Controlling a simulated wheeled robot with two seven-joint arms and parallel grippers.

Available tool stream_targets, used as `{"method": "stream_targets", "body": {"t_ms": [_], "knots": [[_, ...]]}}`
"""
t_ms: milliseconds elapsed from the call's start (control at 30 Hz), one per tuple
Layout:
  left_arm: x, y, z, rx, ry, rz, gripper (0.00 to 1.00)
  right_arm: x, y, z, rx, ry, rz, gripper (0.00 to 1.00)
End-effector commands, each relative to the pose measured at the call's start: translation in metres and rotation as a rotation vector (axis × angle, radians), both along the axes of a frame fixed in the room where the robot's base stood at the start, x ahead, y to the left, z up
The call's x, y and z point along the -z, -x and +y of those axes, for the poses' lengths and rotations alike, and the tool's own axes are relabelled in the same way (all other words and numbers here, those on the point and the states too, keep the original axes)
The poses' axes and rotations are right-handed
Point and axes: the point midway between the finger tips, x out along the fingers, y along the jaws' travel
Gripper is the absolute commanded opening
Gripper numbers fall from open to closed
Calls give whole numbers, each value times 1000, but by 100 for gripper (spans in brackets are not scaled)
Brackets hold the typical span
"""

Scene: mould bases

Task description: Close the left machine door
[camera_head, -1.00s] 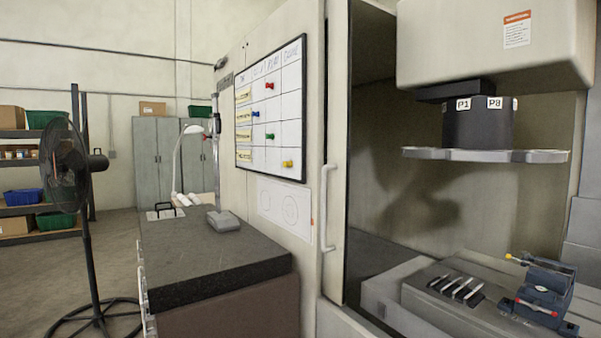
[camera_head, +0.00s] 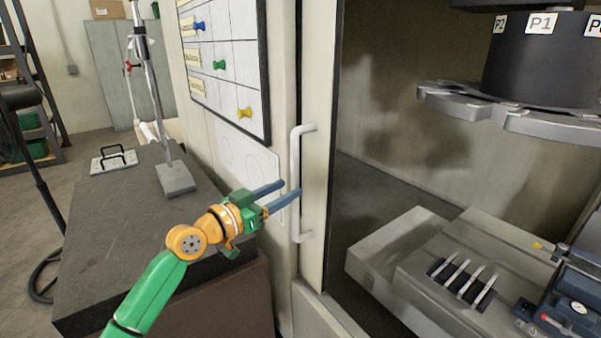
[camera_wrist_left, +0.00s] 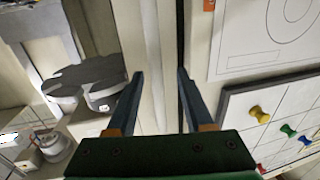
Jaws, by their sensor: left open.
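The left machine door is a pale panel (camera_head: 317,110) with a white vertical bar handle (camera_head: 296,165). It stands open at the left of the dark machine opening. My left gripper (camera_head: 292,190) is open, with its two blue-grey fingers pointing right at the lower half of the handle; one fingertip appears close to the bar, and contact cannot be told. In the left wrist view the open fingers (camera_wrist_left: 160,76) straddle a pale vertical strip; whether it is the handle or the door face is unclear. My right gripper is not in view.
A dark granite table (camera_head: 110,225) stands under my left arm, with a grey stand base (camera_head: 176,179) on it. A whiteboard (camera_head: 225,60) hangs on the wall to the left. Inside the machine are a tool carousel (camera_head: 540,115), a rack of tools (camera_head: 462,281) and a vise (camera_head: 580,300).

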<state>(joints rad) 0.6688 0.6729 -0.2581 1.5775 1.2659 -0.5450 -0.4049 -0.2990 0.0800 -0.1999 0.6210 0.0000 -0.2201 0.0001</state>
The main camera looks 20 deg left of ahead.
Motion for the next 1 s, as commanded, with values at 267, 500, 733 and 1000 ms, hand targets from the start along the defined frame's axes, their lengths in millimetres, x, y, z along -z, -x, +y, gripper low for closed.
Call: {"method": "stream_targets", "body": {"t_ms": [267, 500, 733, 1000], "knots": [[0, -34, -17, -1, 1, 2, 52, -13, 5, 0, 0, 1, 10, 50], [2, -37, -19, -1, 0, 2, 52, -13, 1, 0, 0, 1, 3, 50], [2, -37, -18, -2, 0, 2, 9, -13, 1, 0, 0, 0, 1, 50], [2, -37, -18, -2, 0, 2, 0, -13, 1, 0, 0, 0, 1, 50]]}}
